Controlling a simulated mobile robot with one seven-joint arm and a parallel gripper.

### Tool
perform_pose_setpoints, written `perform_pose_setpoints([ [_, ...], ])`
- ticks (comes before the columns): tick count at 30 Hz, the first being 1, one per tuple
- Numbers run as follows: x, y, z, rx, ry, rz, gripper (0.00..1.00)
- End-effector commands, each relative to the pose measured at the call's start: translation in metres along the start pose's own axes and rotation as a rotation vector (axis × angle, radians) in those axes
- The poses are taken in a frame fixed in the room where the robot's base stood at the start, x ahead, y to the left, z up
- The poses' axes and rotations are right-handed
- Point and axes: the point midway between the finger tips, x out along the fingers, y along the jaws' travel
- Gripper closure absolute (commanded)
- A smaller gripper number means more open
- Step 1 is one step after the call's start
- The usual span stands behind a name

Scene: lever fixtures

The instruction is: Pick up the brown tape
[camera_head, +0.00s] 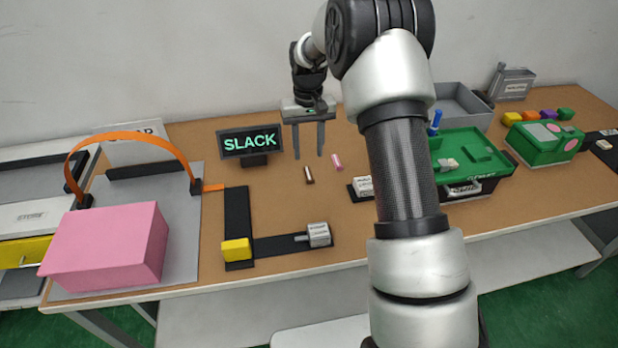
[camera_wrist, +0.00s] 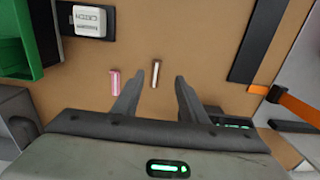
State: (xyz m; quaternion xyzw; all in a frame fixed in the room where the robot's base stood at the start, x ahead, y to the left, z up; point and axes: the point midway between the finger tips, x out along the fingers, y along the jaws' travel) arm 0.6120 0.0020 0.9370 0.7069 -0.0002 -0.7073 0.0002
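The brown tape (camera_head: 309,175) is a small dark brown cylinder lying on the tan tabletop near the middle. It also shows in the wrist view (camera_wrist: 155,74), just beyond and between my fingertips. My gripper (camera_head: 307,155) is open and empty, pointing down above the table just behind the tape in the head view. In the wrist view my gripper's fingers (camera_wrist: 157,80) are spread apart, and neither touches the tape.
A pink cylinder (camera_head: 337,162) lies to the right of the tape. A SLACK sign (camera_head: 250,141) stands at left. A black L-shaped track (camera_head: 283,246) with a yellow block (camera_head: 237,249) lies in front. A green tray (camera_head: 470,158) is at right. Bare tabletop surrounds the tape.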

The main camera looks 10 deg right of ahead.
Motion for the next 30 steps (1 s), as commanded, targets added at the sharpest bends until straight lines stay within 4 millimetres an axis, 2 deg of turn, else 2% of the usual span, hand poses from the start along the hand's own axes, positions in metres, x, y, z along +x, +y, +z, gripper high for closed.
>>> perform_pose_setpoints([
  [1, 0.014, 0.000, 0.001, 0.000, -0.004, 0.000, 0.61],
  [6, 0.040, 0.000, 0.001, 0.000, -0.002, 0.000, 0.61],
  [14, 0.054, 0.001, 0.001, 0.000, -0.001, 0.000, 0.61],
  [24, 0.099, 0.006, 0.002, 0.000, -0.001, -0.001, 0.61],
  [30, 0.101, 0.006, 0.001, 0.000, 0.001, -0.001, 0.61],
])
